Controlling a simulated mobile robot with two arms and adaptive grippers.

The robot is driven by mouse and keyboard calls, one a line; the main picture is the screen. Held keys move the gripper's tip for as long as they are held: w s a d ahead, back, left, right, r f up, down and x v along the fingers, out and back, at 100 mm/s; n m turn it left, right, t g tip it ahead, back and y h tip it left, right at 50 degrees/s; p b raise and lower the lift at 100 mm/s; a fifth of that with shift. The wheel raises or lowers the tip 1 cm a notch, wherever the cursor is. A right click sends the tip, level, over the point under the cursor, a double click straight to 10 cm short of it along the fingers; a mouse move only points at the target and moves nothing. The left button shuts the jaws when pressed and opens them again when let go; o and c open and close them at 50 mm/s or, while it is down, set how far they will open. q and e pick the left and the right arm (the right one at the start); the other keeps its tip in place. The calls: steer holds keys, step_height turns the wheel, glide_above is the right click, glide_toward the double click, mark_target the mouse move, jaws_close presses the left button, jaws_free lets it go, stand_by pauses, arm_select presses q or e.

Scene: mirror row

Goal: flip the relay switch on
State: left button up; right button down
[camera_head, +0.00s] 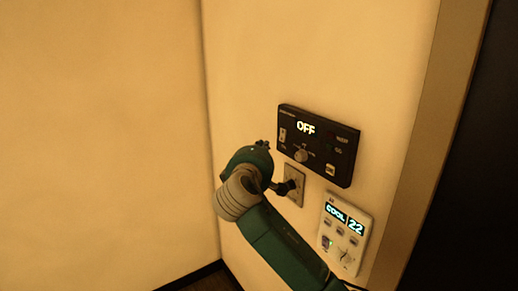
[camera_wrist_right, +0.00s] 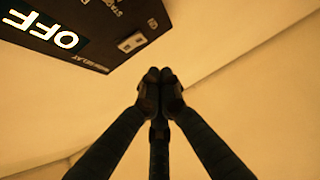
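The black relay panel (camera_head: 318,170) is on the cream wall, and its lit display (camera_head: 306,128) reads OFF. A small pale rocker (camera_head: 282,134) is at its left end. It also shows in the right wrist view (camera_wrist_right: 131,42), beside the upside-down OFF display (camera_wrist_right: 42,29). My right gripper (camera_head: 262,144) is mostly hidden behind my green wrist in the head view, left of the panel. In the right wrist view the fingers (camera_wrist_right: 160,84) meet at the tips with nothing seen between them, apart from the panel in the picture. My left gripper is not in view.
A grey wall plate (camera_head: 298,192) is below the panel, with a dark round piece in front that I cannot identify. A white thermostat (camera_head: 343,232) reading COOL 22 is lower right. A dark opening (camera_head: 460,170) is at far right. The wall left is bare.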

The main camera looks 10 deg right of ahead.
mark_target(282, 135)
steer(key=d, duration=0.1)
steer(key=w+d+p, duration=0.1)
steer(key=w+d, duration=0.1)
steer(key=d, duration=0.1)
steer(key=shift+d+f, duration=0.1)
steer(key=shift+f, duration=0.2)
